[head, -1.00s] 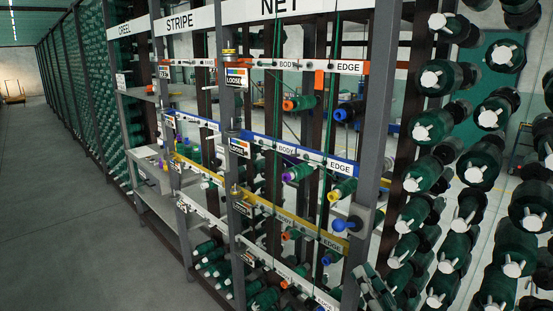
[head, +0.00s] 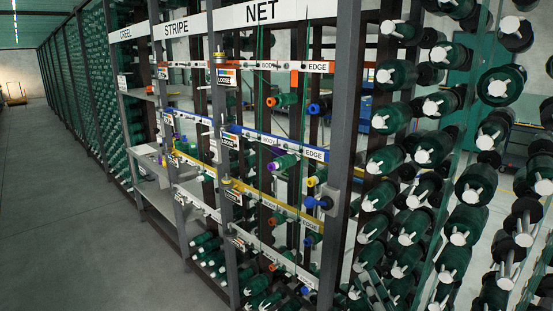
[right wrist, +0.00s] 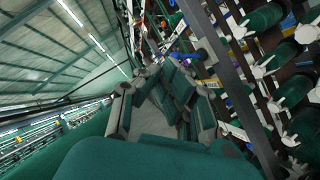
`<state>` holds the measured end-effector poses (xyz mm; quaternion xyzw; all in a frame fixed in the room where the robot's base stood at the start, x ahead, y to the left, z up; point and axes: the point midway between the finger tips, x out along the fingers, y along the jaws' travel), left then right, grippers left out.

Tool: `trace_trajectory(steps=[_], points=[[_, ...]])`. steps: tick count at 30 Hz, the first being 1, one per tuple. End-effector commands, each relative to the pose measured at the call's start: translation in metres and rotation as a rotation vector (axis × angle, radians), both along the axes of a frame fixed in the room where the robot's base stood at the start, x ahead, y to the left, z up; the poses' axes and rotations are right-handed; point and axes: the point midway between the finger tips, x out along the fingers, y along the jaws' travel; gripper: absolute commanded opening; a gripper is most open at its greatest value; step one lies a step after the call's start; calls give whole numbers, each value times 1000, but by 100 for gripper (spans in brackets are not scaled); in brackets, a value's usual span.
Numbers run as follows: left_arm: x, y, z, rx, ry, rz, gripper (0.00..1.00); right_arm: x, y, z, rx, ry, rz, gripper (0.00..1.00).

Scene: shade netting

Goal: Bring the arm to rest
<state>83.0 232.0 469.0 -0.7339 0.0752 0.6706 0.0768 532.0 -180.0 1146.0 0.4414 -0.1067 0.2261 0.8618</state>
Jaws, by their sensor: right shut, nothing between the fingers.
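My right gripper (head: 376,289) shows at the bottom edge of the head view, right of the rack's front post. It also shows in the right wrist view (right wrist: 160,74), where its dark green fingers come together with nothing between them. It is shut and empty. The rest of the right arm is mostly out of the head view. My left gripper is in neither view.
A tall grey rack (head: 344,130) stands close in front, with NET, STRIPE and CREEL signs and labelled rails. Green spools (head: 394,74) crowd the right side. The floor aisle (head: 70,220) is clear.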

Motion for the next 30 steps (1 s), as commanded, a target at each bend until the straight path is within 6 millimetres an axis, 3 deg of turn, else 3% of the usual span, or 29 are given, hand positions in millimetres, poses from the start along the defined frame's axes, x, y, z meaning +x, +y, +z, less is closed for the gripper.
trace_trajectory(steps=[8,14,17,21,24,30], points=[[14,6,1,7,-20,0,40,-4,-20,-43,304,287,-47,0],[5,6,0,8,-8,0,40,-26,-36,-99,677,595,-140,0],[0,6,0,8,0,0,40,-55,-43,-141,945,797,-241,0],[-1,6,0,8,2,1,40,-110,-44,-193,1312,1041,-440,0],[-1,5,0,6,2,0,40,-146,-41,-216,1498,1150,-579,0],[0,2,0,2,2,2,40,-210,-34,-242,1755,1278,-841,0]])
